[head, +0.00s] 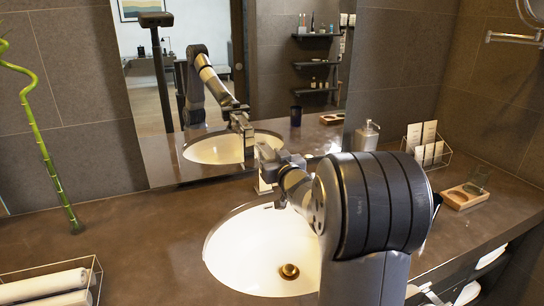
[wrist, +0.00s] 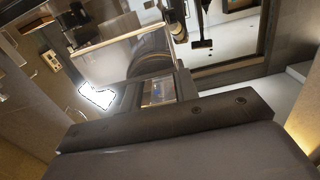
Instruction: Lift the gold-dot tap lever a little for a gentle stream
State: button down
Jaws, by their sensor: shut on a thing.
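The chrome tap (head: 263,184) stands at the back of the white basin (head: 228,244) in the head view, partly covered by my arm. My gripper (head: 268,160) is at the top of the tap and shut on its lever. The lever is mostly hidden between and behind the jaws, and I cannot make out a gold dot. In the wrist view, the dark gripper body fills the bottom, and its jaws (wrist: 160,92) are near the middle. I cannot make out any stream of water.
A large mirror (head: 155,120) behind the counter reflects my arm and the tap. A soap dispenser (head: 367,136), a wire card rack (head: 427,150) and a wooden tray (head: 463,196) stand to the right. A green bamboo stem (head: 47,155) and rolled towels (head: 45,285) are left.

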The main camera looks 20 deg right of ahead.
jog(key=shift+r, duration=0.1)
jog(key=r+p, duration=0.1)
jog(key=p, duration=0.3)
jog(key=shift+r+g, duration=0.15)
jog(key=shift+g, duration=0.25)
jog(key=shift+w+r+g+p, duration=0.1)
jog(key=shift+g+p, duration=0.3)
jog(key=shift+p, duration=0.75)
jog(key=c, duration=1.1)
grip_release()
